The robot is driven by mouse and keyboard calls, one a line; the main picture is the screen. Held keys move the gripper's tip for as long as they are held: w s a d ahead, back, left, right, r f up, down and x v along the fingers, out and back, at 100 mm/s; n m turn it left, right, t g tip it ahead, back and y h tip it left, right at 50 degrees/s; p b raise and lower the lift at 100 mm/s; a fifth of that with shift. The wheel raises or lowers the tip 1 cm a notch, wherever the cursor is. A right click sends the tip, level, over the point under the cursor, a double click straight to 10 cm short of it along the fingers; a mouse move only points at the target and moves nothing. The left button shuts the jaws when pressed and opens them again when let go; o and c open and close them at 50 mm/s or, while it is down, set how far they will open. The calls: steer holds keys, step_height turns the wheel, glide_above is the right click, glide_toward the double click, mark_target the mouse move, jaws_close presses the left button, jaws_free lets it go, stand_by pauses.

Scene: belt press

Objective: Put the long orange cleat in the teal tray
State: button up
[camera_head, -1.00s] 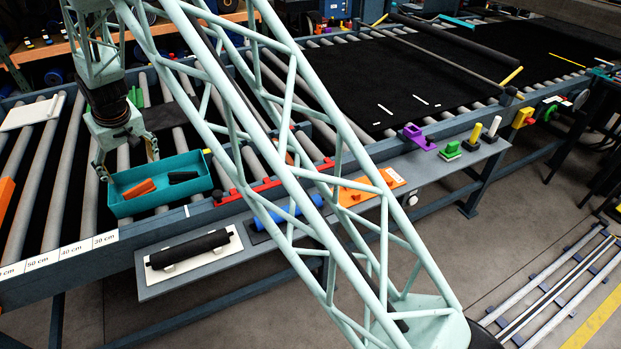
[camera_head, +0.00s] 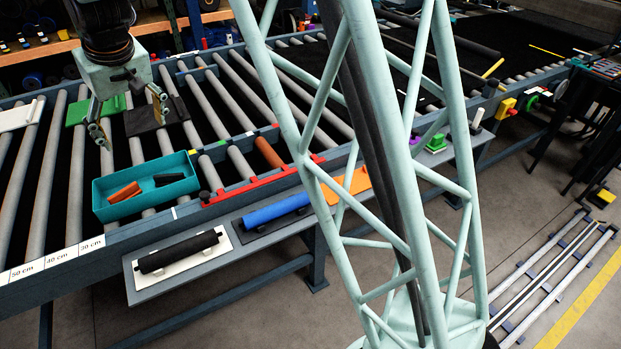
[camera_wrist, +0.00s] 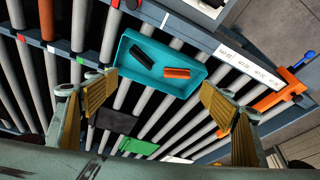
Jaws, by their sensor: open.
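The teal tray (camera_head: 100,200) stands on the rollers near the belt's front rail, left of the red rail fitting. An orange cleat (camera_head: 125,193) lies inside it on the left, beside a black piece (camera_head: 169,178). In the wrist view the orange cleat (camera_wrist: 177,73) and the black piece (camera_wrist: 143,57) lie apart on the floor of the tray (camera_wrist: 199,79). My gripper (camera_head: 131,122) is open and empty above the rollers, behind and above the tray. Its spread fingers also show in the wrist view (camera_wrist: 163,105), with nothing between them.
A green plate (camera_head: 82,110) and a black plate (camera_head: 146,118) lie on the rollers behind the tray. A red fitting (camera_head: 262,178) runs along the front rail. The front shelf holds a black roll (camera_head: 178,252) and a blue roll (camera_head: 275,210). Bare rollers lie left of the tray.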

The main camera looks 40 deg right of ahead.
steer(key=s+d+r, duration=0.4)
steer(key=s+r, duration=0.1)
steer(key=s, duration=0.4)
steer(key=s+d+r+m, duration=0.1)
steer(key=s+d+r, duration=0.3)
steer(key=s, duration=0.4)
steer(key=s+d+r, duration=0.4)
steer(key=s+r, duration=0.1)
steer(key=s, duration=0.4)
steer(key=s+d, duration=0.2)
steer(key=s, duration=1.1)
steer(key=s+d+f+m+h, duration=0.1)
steer(key=s+d, duration=0.2)
steer(key=s, duration=1.1)
steer(key=shift+f+g, duration=0.2)
steer(key=shift+g, duration=0.1)
steer(key=shift+s+d, duration=0.1)
step_height(320, 180, down, 17)
steer(key=b, duration=1.7)
steer(key=shift+b, duration=0.35)
